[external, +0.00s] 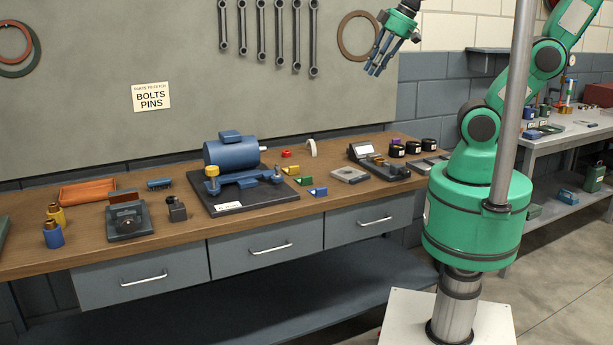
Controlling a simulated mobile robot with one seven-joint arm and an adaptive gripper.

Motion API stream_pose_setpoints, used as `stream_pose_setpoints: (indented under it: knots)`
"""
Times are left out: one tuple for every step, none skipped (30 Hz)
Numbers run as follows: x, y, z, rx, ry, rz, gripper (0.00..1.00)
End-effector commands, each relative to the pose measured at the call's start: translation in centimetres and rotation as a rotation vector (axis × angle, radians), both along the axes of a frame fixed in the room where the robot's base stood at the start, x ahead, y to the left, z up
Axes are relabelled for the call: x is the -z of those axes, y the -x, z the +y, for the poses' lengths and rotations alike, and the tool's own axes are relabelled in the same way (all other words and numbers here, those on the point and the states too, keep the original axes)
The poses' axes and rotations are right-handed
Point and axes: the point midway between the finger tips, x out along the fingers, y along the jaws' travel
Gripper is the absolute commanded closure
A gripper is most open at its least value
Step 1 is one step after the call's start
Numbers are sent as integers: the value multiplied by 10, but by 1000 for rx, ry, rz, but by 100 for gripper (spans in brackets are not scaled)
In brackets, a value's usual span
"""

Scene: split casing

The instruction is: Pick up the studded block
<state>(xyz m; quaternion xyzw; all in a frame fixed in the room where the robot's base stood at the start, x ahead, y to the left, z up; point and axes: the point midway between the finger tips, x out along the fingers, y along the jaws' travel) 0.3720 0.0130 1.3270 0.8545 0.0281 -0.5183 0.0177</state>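My gripper (376,71) is raised high above the back right of the workbench, in front of the wall board. Its fingers point down and look spread apart, with nothing between them. No block with clear studs can be made out at this size. A small dark blue piece with a bumpy outline (159,184) lies at the back left of the bench and may be the studded block.
A blue motor (230,152) stands on a black base plate mid-bench (243,207). An orange tray (88,193), a dark device (128,217) and yellow-blue cylinders (53,234) are left. A grey plate (349,174), a scale-like device (378,161) and dark jars (413,148) are right.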

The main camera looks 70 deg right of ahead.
Motion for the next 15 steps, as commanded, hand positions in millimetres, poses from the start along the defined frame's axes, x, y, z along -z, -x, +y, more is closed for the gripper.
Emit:
stream_pose_setpoints:
  knots:
    - [-3, -11, 3, -15, 0, 6, 78]
    - [-6, -18, 5, -25, 1, 8, 78]
    - [-8, -27, 8, -36, 0, 11, 78]
    - [-10, -33, 10, -47, 0, 13, 78]
    - [-11, -41, 13, -56, 1, 14, 78]
    - [-13, -50, 16, -69, 1, 16, 78]
    - [-14, -57, 18, -79, 2, 18, 78]
    - [-16, -64, 20, -89, 2, 18, 78]
    - [-17, -73, 24, -101, 3, 21, 78]
    - [-18, -80, 26, -109, 3, 22, 78]
    - [-19, -87, 28, -119, 3, 24, 78]
    - [-19, -97, 32, -131, 3, 27, 78]
    - [-20, -104, 35, -140, 3, 27, 78]
    - [-20, -111, 37, -150, 4, 29, 78]
    - [-21, -121, 41, -163, 5, 30, 78]
